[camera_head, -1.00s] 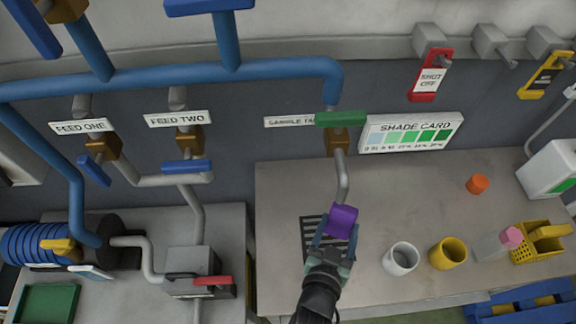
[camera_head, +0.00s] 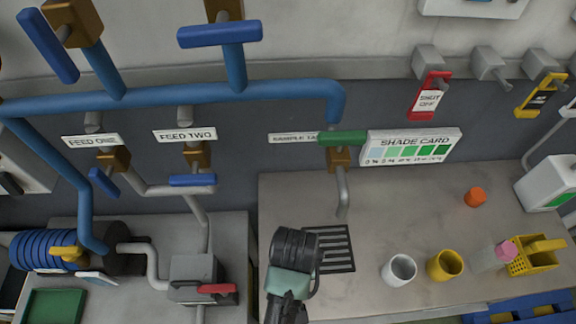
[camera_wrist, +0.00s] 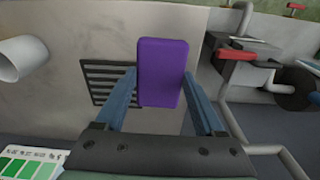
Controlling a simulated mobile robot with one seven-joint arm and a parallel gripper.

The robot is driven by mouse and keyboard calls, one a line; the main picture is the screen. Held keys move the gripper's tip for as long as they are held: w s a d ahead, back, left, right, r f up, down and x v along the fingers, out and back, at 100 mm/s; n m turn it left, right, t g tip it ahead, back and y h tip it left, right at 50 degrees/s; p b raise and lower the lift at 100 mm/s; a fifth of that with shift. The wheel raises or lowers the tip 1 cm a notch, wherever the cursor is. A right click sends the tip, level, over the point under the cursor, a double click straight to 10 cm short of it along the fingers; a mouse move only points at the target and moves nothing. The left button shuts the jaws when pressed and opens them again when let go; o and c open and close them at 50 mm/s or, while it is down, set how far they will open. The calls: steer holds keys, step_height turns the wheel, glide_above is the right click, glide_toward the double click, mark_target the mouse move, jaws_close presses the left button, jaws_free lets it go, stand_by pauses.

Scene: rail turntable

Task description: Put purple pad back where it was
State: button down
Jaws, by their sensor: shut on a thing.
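The purple pad (camera_wrist: 162,72) is between the two blue fingers of my gripper (camera_wrist: 160,95) in the wrist view, and my gripper is shut on it. Behind it in that view are the worktop and part of the dark slotted grate (camera_wrist: 98,82). In the head view my gripper's wrist (camera_head: 292,262) is over the worktop, just left of the grate (camera_head: 340,250). The fingers and the pad are hidden there behind my own arm.
The sample tap spout (camera_head: 342,190) hangs above the grate. A white cup (camera_head: 399,270), a yellow cup (camera_head: 445,265), a bottle with a pink top (camera_head: 496,255) and a yellow basket (camera_head: 535,256) stand right. An orange piece (camera_head: 475,197) lies further back. The worktop (camera_head: 410,215) is clear between.

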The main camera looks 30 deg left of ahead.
steer(key=shift+s+d+r+g+h, duration=0.15)
steer(key=shift+s+r, duration=0.15)
steer(key=shift+s, duration=0.15)
steer(key=shift+s+a+r+g+h, duration=0.15)
steer(key=shift+s+r, duration=0.15)
steer(key=shift+s, duration=0.15)
step_height(320, 180, down, 10)
steer(key=shift+s+d+r+p, duration=0.1)
steer(key=shift+p, duration=0.4)
jaws_free()
steer(key=shift+r, duration=0.1)
step_height(320, 180, up, 12)
steer(key=shift+f, duration=0.1)
